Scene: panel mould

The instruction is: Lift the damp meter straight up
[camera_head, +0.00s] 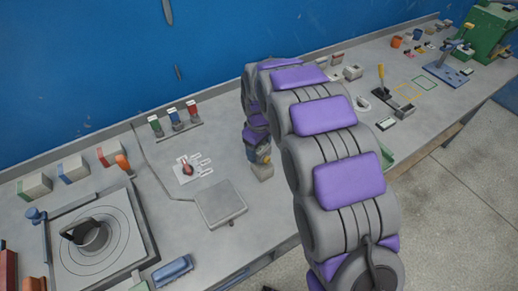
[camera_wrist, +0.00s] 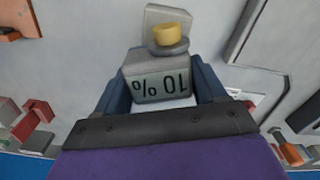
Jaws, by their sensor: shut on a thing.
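A yellow round knob (camera_wrist: 171,36) on a grey collar shows just beyond the lettered face. My gripper (camera_wrist: 160,98) has its two blue fingers on either side of the block, shut on it. In the head view my gripper (camera_head: 257,152) points down at the bench, and the meter shows as a pale block (camera_head: 263,172) at its tip. Whether the meter's base touches the bench is unclear.
Three coloured switches (camera_head: 175,118) stand near the blue wall (camera_head: 100,60).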

